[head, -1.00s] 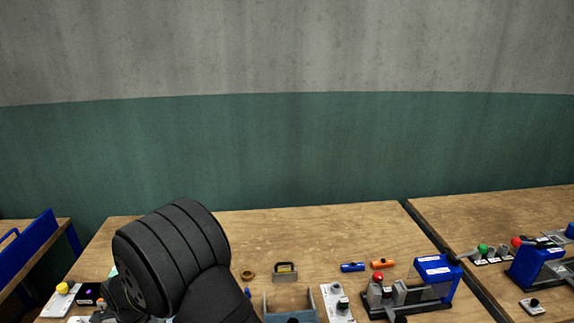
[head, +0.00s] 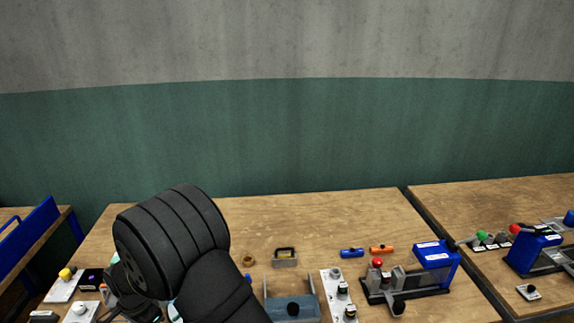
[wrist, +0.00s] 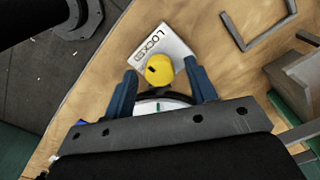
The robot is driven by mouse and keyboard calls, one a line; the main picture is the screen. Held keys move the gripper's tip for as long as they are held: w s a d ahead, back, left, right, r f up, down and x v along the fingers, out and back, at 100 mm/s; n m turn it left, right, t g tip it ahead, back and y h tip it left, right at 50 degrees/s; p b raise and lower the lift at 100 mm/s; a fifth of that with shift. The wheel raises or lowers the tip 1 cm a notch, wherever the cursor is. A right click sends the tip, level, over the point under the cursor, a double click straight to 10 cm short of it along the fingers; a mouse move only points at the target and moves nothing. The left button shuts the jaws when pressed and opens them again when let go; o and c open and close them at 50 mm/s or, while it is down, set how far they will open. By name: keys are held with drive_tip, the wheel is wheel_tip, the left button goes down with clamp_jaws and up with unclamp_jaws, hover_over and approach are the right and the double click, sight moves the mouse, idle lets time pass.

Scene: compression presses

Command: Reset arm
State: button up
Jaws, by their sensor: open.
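My gripper (wrist: 160,70) is open, with its two blue fingers apart in the wrist view. A yellow knob (wrist: 160,69) on a white plate (wrist: 178,46) with dark lettering shows between and just beyond the fingertips. I cannot tell how far below the fingers it is. Nothing is seen held. In the head view my black arm covers the lower left and hides most of the gripper. The yellow knob (head: 66,274) shows left of the arm there.
A press with a blue block (head: 434,254) and red button (head: 377,263) stands at right. A grey-blue tray (head: 291,308), a white button panel (head: 337,292), a blue cylinder (head: 352,253) and an orange cylinder (head: 381,249) lie nearer the middle. The table's back is clear.

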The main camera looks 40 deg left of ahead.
drive_tip(key=n, duration=0.4)
drive_tip(key=shift+n, duration=2.3)
